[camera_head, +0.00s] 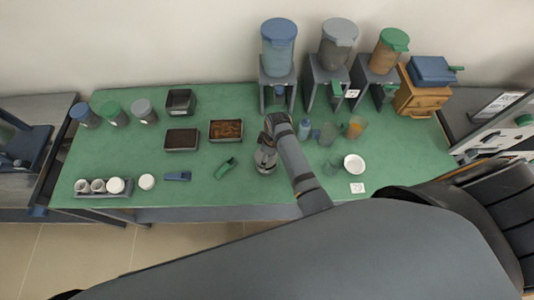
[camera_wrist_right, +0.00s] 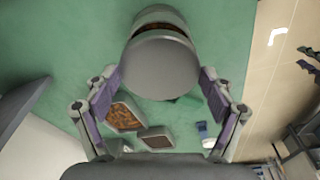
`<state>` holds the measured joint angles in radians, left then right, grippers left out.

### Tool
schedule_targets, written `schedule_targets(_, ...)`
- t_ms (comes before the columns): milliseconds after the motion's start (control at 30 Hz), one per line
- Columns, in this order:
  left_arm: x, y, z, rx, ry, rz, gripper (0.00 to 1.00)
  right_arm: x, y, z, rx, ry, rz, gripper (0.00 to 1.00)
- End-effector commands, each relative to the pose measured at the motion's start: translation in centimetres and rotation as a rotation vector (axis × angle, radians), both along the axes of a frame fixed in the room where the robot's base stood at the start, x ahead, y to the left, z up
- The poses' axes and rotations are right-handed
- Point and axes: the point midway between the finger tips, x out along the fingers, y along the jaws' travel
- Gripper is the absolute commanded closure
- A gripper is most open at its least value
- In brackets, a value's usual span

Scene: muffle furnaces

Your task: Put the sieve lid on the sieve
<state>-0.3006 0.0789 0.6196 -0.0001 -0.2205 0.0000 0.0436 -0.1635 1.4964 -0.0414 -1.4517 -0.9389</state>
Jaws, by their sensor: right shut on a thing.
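The grey round sieve lid (camera_wrist_right: 160,68) is between the fingers of my right gripper (camera_wrist_right: 161,80) in the right wrist view. My right gripper (camera_head: 267,152) is shut on it. Beyond the lid is the grey sieve (camera_wrist_right: 160,12), with brown material showing through a gap between its rim and the lid. The lid covers part of the sieve's opening; I cannot tell whether they touch. In the head view the sieve (camera_head: 265,166) is small and partly hidden by my right gripper and arm. My left gripper is in neither view.
A green-handled tool (camera_head: 226,167) and a tray of brown material (camera_head: 226,131) lie left of the gripper on the green table (camera_head: 215,190). A bottle (camera_head: 304,128), clear beakers (camera_head: 328,134) and a white bowl (camera_head: 354,164) stand to the right. Hoppers (camera_head: 278,55) line the back.

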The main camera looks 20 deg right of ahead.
Motion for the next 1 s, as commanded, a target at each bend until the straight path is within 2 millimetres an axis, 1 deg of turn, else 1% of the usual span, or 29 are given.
schedule_targets(533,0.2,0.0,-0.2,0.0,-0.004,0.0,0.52,0.0,0.0,-1.2,0.0,0.0,0.0,0.5)
schedule_targets(1000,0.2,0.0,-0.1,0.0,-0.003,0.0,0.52,0.0,0.0,-1.5,0.0,0.0,0.0,0.5)
